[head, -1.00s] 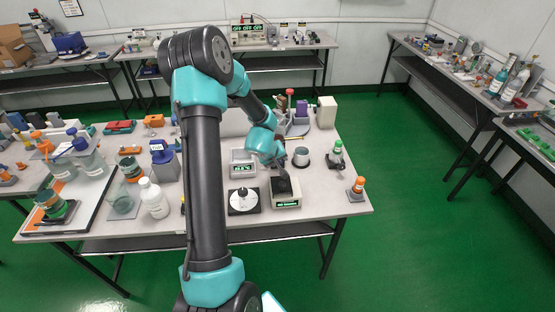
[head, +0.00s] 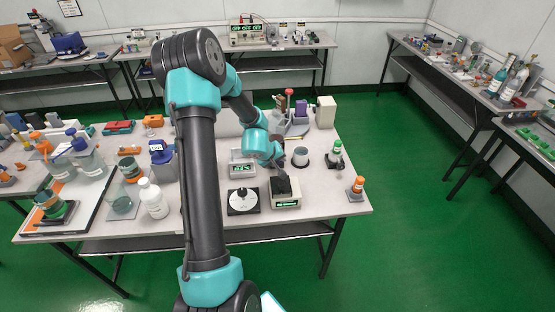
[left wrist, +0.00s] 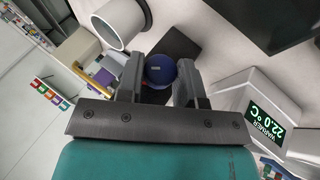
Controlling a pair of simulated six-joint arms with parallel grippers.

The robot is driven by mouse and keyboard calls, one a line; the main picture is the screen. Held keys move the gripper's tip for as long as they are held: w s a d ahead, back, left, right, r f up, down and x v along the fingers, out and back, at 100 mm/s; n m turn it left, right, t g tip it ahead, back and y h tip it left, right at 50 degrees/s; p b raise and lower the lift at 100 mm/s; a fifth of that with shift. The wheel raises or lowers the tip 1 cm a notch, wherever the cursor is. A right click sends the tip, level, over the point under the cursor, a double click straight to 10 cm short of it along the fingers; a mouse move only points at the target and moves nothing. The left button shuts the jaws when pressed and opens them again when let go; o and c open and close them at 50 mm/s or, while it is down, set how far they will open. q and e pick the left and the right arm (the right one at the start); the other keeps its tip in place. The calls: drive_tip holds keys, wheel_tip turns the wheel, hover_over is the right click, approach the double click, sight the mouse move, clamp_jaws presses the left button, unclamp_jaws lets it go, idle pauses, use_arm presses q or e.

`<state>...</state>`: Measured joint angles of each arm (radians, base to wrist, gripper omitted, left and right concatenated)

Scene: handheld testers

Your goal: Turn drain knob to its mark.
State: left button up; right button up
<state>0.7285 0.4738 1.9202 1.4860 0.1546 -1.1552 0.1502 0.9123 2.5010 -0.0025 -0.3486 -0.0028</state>
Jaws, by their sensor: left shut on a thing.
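My left gripper (head: 281,170) reaches down over the near right part of the table, beside a black block on a small pale device (head: 285,200) with a green display. In the left wrist view, the two dark fingers (left wrist: 159,88) are shut on a round blue knob (left wrist: 160,70) with a small label. The fingers hide its sides. In the head view the knob is hidden by the gripper, and I cannot make out its mark. My right gripper is not in view.
A warmer display (left wrist: 265,122) is at the right in the left wrist view. A white and grey cup (head: 301,157) stands right of the gripper, with a green-topped item (head: 337,150) beyond. A black plate with a white dial (head: 243,209) lies left of the device. Bottles stand further left.

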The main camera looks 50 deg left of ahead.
use_arm(q)
drive_tip(key=shift+s+f, duration=0.2)
drive_tip(key=shift+f, duration=0.05)
drive_tip(key=shift+a+n+t+h, duration=0.1)
drive_tip(key=shift+n+t+h, duration=0.25)
drive_tip(key=shift+t, duration=0.35)
drive_tip(key=shift+a+n+t+h, duration=0.25)
drive_tip(key=shift+t+h, duration=0.3)
drive_tip(key=shift+t, duration=0.65)
drive_tip(key=t+h, duration=0.1)
drive_tip(key=t, duration=0.1)
drive_tip(key=n+t, duration=0.1)
drive_tip(key=t, duration=0.1)
drive_tip(key=shift+f+n+t+h, duration=0.2)
drive_tip(key=shift+n+t+h, duration=0.1)
drive_tip(key=shift+h, duration=0.1)
drive_tip(key=shift+a, duration=0.1)
drive_tip(key=o, duration=0.7)
drive_tip(key=shift+s, duration=0.1)
drive_tip(key=shift+o, duration=1.1)
